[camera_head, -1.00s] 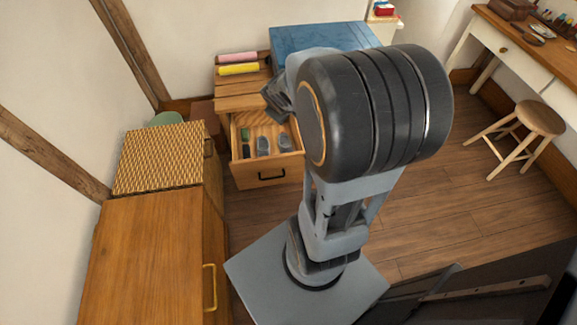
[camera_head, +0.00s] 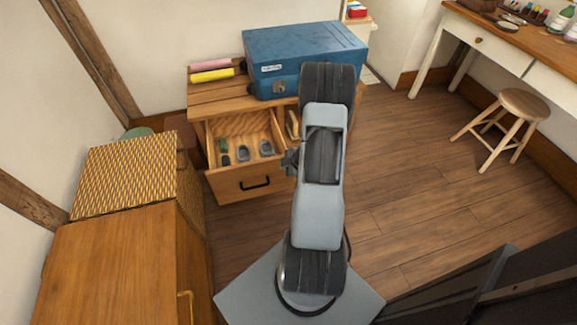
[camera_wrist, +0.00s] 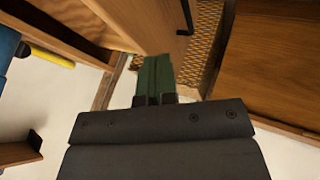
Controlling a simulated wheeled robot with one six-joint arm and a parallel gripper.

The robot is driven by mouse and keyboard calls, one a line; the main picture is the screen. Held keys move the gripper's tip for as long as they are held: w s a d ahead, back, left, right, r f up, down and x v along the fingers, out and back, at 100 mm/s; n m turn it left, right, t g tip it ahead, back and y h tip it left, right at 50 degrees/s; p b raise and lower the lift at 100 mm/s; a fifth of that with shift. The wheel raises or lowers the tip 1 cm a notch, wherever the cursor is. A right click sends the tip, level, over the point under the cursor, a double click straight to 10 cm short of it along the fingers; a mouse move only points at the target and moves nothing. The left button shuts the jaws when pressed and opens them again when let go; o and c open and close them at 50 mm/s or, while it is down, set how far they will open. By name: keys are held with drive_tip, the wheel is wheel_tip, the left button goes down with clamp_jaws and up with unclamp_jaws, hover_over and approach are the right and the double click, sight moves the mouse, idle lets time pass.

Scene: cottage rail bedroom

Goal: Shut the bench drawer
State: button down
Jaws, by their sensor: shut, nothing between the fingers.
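The bench drawer (camera_head: 238,184) stands open from the wooden bench (camera_head: 215,97). Its front has a black bar handle (camera_head: 255,183). A green item and grey items lie inside it. In the head view my gripper (camera_head: 291,161) is beside the drawer's right side, partly hidden by my arm; whether it touches is unclear. In the wrist view my gripper (camera_wrist: 156,62) shows green fingers pressed together with nothing between them. A wooden front with a black handle (camera_wrist: 186,14) shows beyond them at the top.
A blue case (camera_head: 300,50), a yellow roll (camera_head: 212,75) and a pink roll (camera_head: 210,64) lie on the bench. A wicker-topped box (camera_head: 130,170) and a wooden cabinet (camera_head: 105,265) stand left. A stool (camera_head: 520,103) stands right. Floor (camera_head: 400,180) right of my arm is clear.

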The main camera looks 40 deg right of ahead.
sight(272, 164)
drive_tip(key=w+f, duration=0.1)
drive_tip(key=w, duration=0.1)
drive_tip(key=w+f+b, duration=0.1)
drive_tip(key=w+f, duration=0.2)
drive_tip(key=w, duration=0.1)
drive_tip(key=shift+w+d+f+b, duration=0.1)
drive_tip(key=shift+d+f+b, duration=0.1)
drive_tip(key=shift+d+b, duration=0.1)
drive_tip(key=shift+w+d, duration=0.2)
drive_tip(key=shift+w, duration=0.1)
